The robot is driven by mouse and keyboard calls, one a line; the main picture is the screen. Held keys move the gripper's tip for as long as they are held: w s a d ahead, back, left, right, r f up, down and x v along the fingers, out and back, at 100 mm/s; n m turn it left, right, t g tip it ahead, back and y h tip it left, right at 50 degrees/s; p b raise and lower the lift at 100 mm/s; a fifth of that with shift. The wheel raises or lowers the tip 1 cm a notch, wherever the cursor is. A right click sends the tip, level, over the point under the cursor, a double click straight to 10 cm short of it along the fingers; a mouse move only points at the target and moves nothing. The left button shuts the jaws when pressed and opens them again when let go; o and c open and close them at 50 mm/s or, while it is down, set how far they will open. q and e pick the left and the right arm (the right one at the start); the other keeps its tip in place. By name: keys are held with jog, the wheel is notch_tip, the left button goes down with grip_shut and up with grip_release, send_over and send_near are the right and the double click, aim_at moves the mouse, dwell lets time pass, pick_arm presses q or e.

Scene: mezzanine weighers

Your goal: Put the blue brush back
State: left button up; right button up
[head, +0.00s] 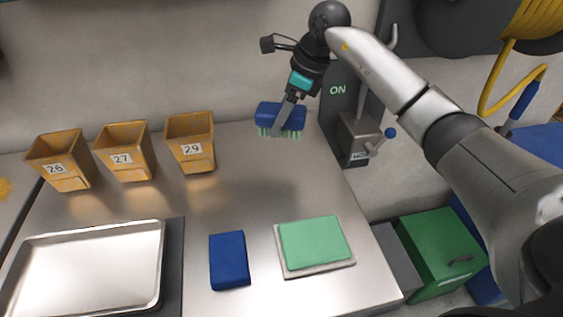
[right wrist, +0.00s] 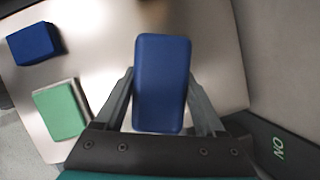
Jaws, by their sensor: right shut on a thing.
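The blue brush (head: 281,116) has a blue block body and pale green bristles that point down. My right gripper (head: 280,125) is shut on it near the back right of the steel table, close to the wall. In the right wrist view the brush's blue back (right wrist: 162,84) sits between the two fingers of the gripper (right wrist: 163,100). From the head view I cannot tell whether the bristles touch the table. A plain blue block (head: 229,260) lies on the table at the front middle. My left gripper is not in view.
A green pad on a pale base (head: 315,243) lies at the front right. Yellow bins 26 (head: 60,160), 27 (head: 124,152) and 29 (head: 190,142) stand at the back left. A metal tray (head: 160,262) is front left. The table's middle is clear.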

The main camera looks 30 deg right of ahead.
aim_at(305, 111)
notch_tip(305, 111, down, 10)
jog(key=shift+d+r+b, duration=0.1)
jog(key=shift+b, duration=0.45)
jog(key=shift+f, duration=0.2)
jog(key=o, duration=1.3)
jog(key=shift+r, duration=0.2)
jog(key=p+v, duration=0.1)
jog(key=v, duration=1.1)
jog(key=shift+w, duration=0.1)
